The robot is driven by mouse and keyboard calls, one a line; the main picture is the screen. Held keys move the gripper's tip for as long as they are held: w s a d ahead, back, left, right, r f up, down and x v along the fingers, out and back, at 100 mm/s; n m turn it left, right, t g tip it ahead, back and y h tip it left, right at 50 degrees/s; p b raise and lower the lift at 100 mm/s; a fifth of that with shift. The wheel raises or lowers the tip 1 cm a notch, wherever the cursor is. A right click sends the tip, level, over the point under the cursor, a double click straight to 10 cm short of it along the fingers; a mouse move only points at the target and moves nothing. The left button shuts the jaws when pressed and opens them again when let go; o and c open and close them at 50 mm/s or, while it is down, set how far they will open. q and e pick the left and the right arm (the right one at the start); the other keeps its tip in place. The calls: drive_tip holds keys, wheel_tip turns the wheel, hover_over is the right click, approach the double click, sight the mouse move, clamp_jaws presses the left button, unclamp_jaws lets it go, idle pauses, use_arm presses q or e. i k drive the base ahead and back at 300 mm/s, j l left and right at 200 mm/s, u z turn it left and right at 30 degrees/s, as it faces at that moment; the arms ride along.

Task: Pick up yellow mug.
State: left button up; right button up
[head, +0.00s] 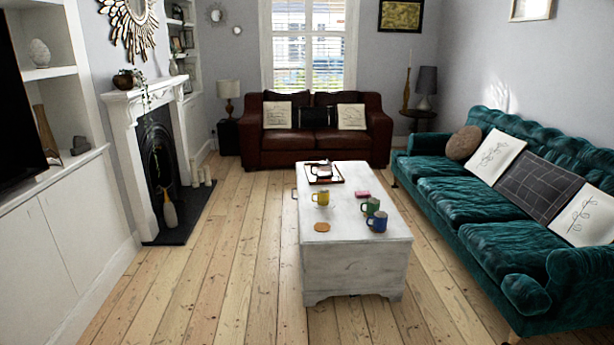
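The yellow mug (321,197) stands upright on the white coffee table (345,250), towards the left side of its top. A small round wooden coaster (322,227) lies nearer to me on the same top. A green mug (371,206) and a blue mug (378,222) stand to the right of the yellow mug, near the table's right edge. Neither of my grippers shows in the head view, and the yellow mug is not held by anything in view.
A dark tray (325,179) with items sits at the table's far end, with a small pink object (362,194) nearby. A teal sofa (470,210) lines the right, a brown sofa (313,145) the back, a fireplace (155,165) the left. Floorboards (215,270) left of the table are clear.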

sight(321, 198)
drive_tip(key=i, duration=1.75)
drive_tip(key=i+u, duration=0.1)
drive_tip(key=i, duration=0.45)
drive_tip(key=i+l+u, duration=0.1)
drive_tip(key=i, duration=0.45)
drive_tip(key=i+l+u, duration=0.1)
drive_tip(key=i, duration=0.4)
drive_tip(key=i+u, duration=0.25)
drive_tip(key=k+l, duration=0.05)
drive_tip(key=k, duration=0.05)
